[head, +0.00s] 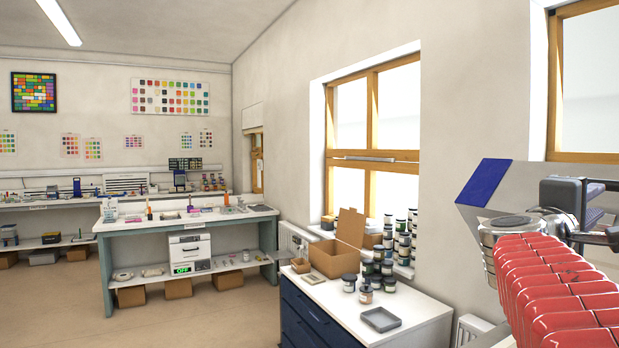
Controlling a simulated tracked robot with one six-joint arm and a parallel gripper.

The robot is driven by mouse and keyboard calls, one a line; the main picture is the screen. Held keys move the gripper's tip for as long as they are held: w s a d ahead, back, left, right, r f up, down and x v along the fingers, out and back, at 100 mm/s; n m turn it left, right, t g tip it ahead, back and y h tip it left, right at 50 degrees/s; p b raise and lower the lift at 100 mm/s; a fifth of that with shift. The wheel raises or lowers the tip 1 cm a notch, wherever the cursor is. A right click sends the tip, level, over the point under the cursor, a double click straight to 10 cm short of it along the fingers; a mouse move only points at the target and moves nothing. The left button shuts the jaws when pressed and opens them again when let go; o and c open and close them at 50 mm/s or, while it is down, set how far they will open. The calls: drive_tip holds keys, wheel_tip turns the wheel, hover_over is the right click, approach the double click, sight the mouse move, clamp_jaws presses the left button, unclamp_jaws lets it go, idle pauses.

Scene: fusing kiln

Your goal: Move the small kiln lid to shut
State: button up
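A small white box-shaped unit (190,247) stands under the worktop of the teal-legged bench. It has a green "OFF" display low on its front and looks like the small kiln. It is too small in the picture to make out a lid or whether it is open. At the right edge, the dark end of my arm (566,196) shows behind red ribbed segments of the arm. It is far from the white unit and cut off by the frame edge. I cannot make out its fingertips or anything held.
The teal-legged bench (101,250) holds small tools on top and boxes below. A blue-fronted cabinet (318,315) with a cardboard box (333,262), jars and a grey tray (380,319) stands nearer, below the window. The floor (215,318) between is clear.

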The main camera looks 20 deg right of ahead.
sight(614, 189)
drive_tip(key=d, duration=0.4)
drive_tip(key=w+d+r, duration=0.1)
drive_tip(key=d, duration=0.4)
drive_tip(key=w+d, duration=0.1)
drive_tip(key=d, duration=0.3)
drive_tip(key=shift+d+r, duration=0.3)
drive_tip(key=shift+r, duration=0.1)
drive_tip(key=shift+c, duration=0.5)
clamp_jaws()
